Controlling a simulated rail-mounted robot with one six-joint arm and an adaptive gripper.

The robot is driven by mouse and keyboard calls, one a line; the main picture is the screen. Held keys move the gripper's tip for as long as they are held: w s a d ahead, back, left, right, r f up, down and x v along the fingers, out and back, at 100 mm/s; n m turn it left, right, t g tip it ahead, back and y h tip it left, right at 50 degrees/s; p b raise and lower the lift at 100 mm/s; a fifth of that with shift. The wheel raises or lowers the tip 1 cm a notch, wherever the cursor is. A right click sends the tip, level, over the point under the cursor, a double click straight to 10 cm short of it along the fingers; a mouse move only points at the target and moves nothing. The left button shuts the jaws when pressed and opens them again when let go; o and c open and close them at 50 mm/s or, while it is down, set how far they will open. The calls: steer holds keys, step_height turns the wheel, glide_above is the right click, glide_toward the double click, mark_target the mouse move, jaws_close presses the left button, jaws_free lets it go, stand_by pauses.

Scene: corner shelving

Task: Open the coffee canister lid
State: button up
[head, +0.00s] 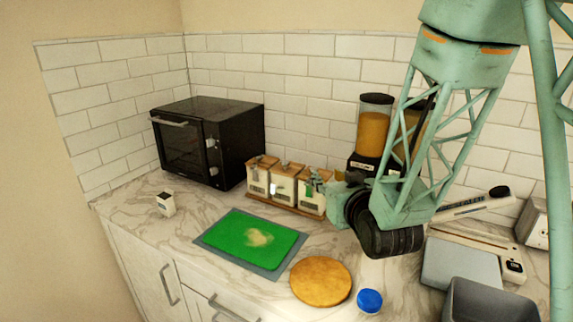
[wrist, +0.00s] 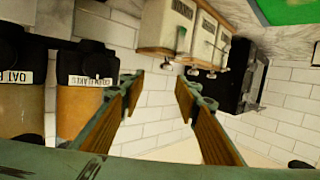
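Three white canisters with wooden lids stand in a row: a left one (head: 261,178), a middle one (head: 283,188) and a right one (head: 312,199). Their labels are too small to read, so I cannot tell which holds coffee. All lids look seated. The canisters (wrist: 177,22) show beyond the fingertips; contact is not visible.
A black oven (head: 190,145) stands left of the canisters. Cereal dispensers (head: 373,128) stand to their right, close to my arm. A green cutting board (head: 250,238), a round wooden board (head: 320,281) and a blue-lidded item (head: 369,300) lie in front.

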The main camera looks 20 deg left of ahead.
mark_target(286, 163)
steer(key=s+a+f+n+t+y, duration=0.1)
steer(key=a+f+y, duration=0.2)
steer(key=a, duration=0.5)
steer(key=shift+a, duration=0.1)
steer(key=shift+w, duration=0.1)
stand_by(0.4)
steer(key=shift+x, duration=6.75)
steer(key=shift+r, duration=0.2)
steer(key=shift+c, duration=0.9)
jaws_close()
